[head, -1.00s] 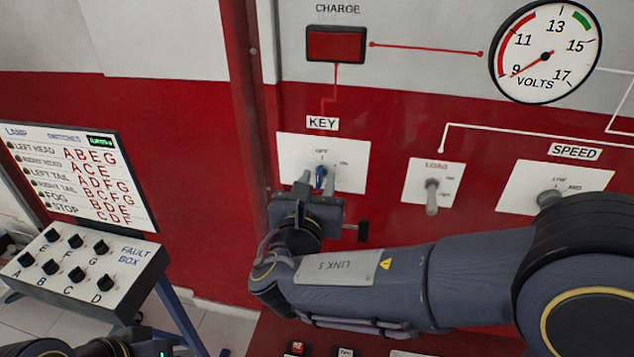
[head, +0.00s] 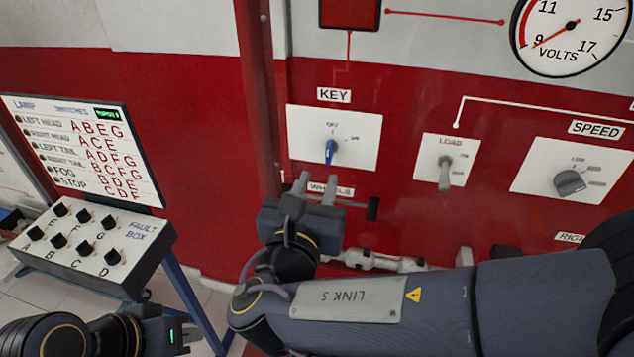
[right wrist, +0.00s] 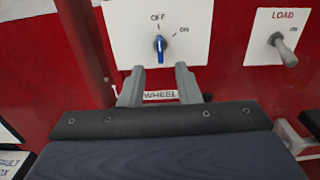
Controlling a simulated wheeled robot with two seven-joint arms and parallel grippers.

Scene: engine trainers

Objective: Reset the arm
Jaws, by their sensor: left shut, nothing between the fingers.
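My right gripper (head: 317,186) is open and empty, below the KEY panel (head: 362,122) and apart from the blue key knob (head: 330,151). In the right wrist view, the two grey fingers (right wrist: 159,78) stand apart, with the blue knob (right wrist: 160,48) above the gap between them. The knob stands nearly upright, in line with the OFF mark; the ON mark is to its right. My left gripper (head: 188,335) is at the lower left of the head view, shut and empty, in front of the fault box stand.
The fault box (head: 95,262) with several black knobs stands at the left, under the lamp switch board (head: 80,150). The LOAD lever (head: 445,174) and SPEED knob (head: 569,182) are right of the key.

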